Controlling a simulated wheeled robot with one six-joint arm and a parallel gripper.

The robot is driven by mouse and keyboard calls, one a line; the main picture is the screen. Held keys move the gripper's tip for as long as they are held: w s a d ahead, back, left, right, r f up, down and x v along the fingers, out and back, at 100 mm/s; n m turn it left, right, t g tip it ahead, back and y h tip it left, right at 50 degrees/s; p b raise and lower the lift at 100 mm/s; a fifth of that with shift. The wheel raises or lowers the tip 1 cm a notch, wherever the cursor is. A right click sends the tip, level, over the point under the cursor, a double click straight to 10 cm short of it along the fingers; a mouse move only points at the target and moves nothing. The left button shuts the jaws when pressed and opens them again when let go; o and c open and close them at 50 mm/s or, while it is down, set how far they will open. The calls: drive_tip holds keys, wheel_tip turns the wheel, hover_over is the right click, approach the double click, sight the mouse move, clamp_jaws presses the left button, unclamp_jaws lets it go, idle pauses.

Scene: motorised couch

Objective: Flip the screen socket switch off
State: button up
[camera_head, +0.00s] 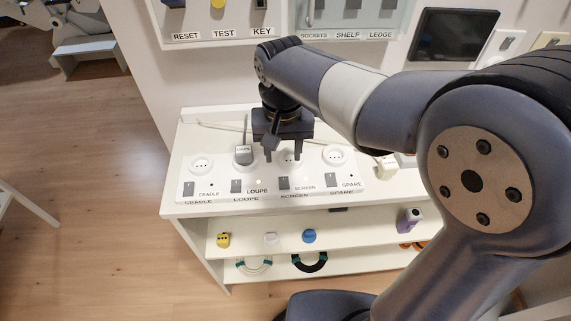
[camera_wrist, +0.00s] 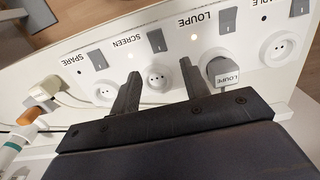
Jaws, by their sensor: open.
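The screen switch (camera_head: 283,183) is a small dark grey rocker on the white socket panel, beside the SCREEN label. It also shows in the wrist view (camera_wrist: 157,40), beyond my fingertips; which way it is rocked I cannot tell. The round white screen socket (camera_wrist: 157,78) has no plug in it and shows between my fingers. My gripper (camera_head: 283,156) is open and empty, pointing down over the panel near the screen socket. In the wrist view its two dark fingers (camera_wrist: 158,72) stand apart, clear of the switch.
The loupe switch (camera_wrist: 228,20) and the grey loupe plug (camera_wrist: 222,72) are on one side, the spare switch (camera_wrist: 97,59) on the other. The cradle socket (camera_head: 200,163) is at the panel's left end. A box with labelled controls (camera_head: 220,36) hangs above. Shelves below hold small items.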

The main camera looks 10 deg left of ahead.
sight(284, 178)
wheel_tip(284, 178, down, 7)
drive_tip(key=shift+f, duration=0.15)
drive_tip(key=shift+c, duration=0.4)
